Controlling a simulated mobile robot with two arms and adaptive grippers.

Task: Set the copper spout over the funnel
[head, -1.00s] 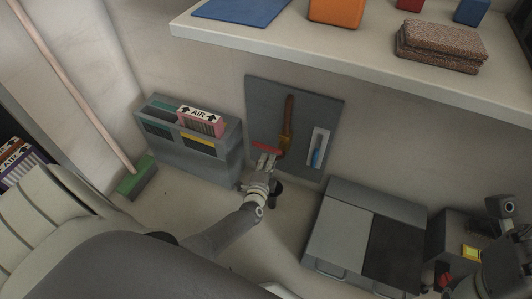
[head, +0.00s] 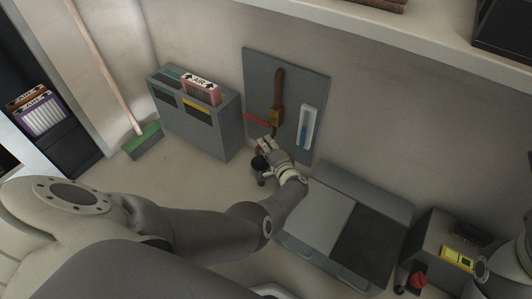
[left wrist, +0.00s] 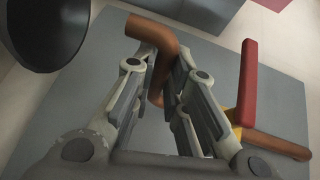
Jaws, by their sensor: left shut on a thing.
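The copper spout (head: 279,88) is a brown bent pipe on the grey wall panel, with a yellow valve body (head: 275,116) and a red handle (head: 258,119). In the left wrist view the curved spout (left wrist: 158,42) runs down between my left gripper's fingers (left wrist: 162,88). My left gripper (head: 268,145) is shut on the spout's lower part and partly hides it in the head view. The black funnel (head: 259,163) stands just left of and below the gripper; its dark cone (left wrist: 44,28) shows at the wrist view's upper left, apart from the spout's end. My right gripper's fingers do not show.
A blue-and-white gauge (head: 304,128) sits right of the spout on the panel (head: 318,85). A low grey cabinet (head: 320,213) and a box with a red knob (head: 418,281) stand right. A shelf edge overhangs above.

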